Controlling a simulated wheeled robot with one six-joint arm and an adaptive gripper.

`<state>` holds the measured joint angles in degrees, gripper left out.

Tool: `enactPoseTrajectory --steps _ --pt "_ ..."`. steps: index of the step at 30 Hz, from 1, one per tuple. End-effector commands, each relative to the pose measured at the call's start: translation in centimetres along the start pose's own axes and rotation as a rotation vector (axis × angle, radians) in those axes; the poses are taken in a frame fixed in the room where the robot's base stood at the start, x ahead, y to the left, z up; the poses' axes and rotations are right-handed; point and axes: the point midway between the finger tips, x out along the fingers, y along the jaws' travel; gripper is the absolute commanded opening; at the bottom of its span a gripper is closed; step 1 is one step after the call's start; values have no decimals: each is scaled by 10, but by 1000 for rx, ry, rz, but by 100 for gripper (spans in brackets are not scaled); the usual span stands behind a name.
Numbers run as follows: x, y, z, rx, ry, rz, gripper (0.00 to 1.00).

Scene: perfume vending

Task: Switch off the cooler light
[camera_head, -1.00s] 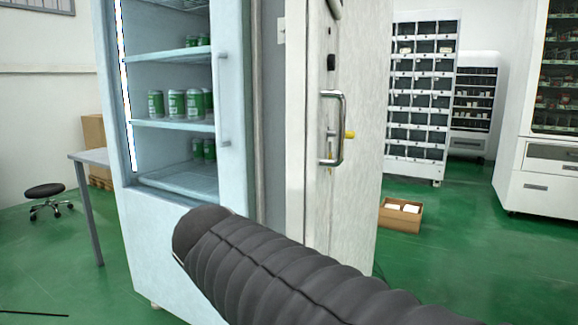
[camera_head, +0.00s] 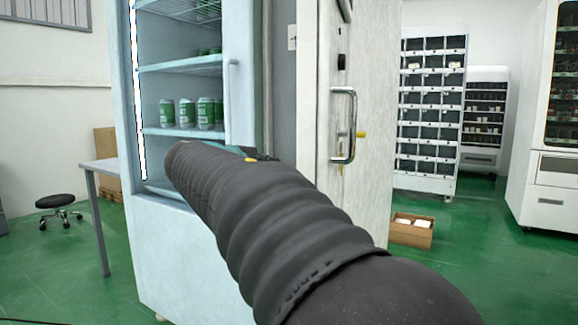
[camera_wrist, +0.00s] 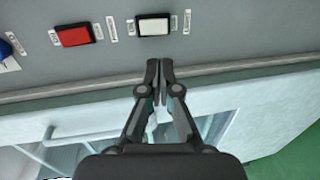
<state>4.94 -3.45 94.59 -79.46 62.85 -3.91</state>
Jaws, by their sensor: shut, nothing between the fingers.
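The cooler (camera_head: 180,255) stands left of centre in the head view, with a bright lit strip (camera_head: 138,90) along its left inner edge. In the wrist view, a grey panel (camera_wrist: 230,45) carries a red switch (camera_wrist: 73,36) and a white switch (camera_wrist: 152,26), each beside small labels too small to read. My gripper (camera_wrist: 158,66) is shut and empty, its tips just below the white switch in the picture; I cannot tell how far from the panel. In the head view my dark sleeved arm hides most of the gripper.
Green cans (camera_head: 187,113) stand on the cooler shelves. A white door with a metal handle (camera_head: 343,125) is right of the cooler. A blue object (camera_wrist: 6,47) shows at the wrist view's left edge. A box (camera_head: 411,230) and a stool (camera_head: 60,202) are on the green floor.

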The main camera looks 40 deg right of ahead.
Motion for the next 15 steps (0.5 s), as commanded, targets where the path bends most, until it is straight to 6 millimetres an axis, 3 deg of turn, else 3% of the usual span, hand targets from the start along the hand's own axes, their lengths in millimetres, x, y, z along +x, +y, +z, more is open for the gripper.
enactPoseTrajectory --steps 8,15 --pt "17 0 1 1 -3 -1 0" --pt "60 -1 1 1 -5 -3 0"
